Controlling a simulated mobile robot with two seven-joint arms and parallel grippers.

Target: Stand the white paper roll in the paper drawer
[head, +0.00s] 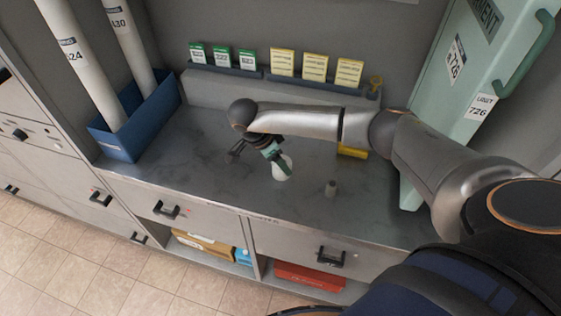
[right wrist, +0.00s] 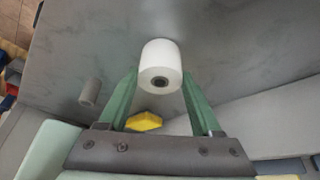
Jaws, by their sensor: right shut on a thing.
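The white paper roll (head: 283,169) is at the middle of the grey counter in the head view. In the right wrist view the roll (right wrist: 160,62) is between the green fingertips, its end with a dark core hole facing the camera. My right gripper (head: 276,157) is shut on the roll from above. Whether the roll touches the counter I cannot tell. Below the counter are a left drawer (head: 190,216) and a right drawer (head: 300,247), both closed, with black handles. Which one is the paper drawer I cannot read. My left gripper is out of view.
A blue bin (head: 140,123) with tall tubes stands at the left, a green cabinet (head: 452,75) at the right. Card racks (head: 230,69) line the back. The counter's front left is clear.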

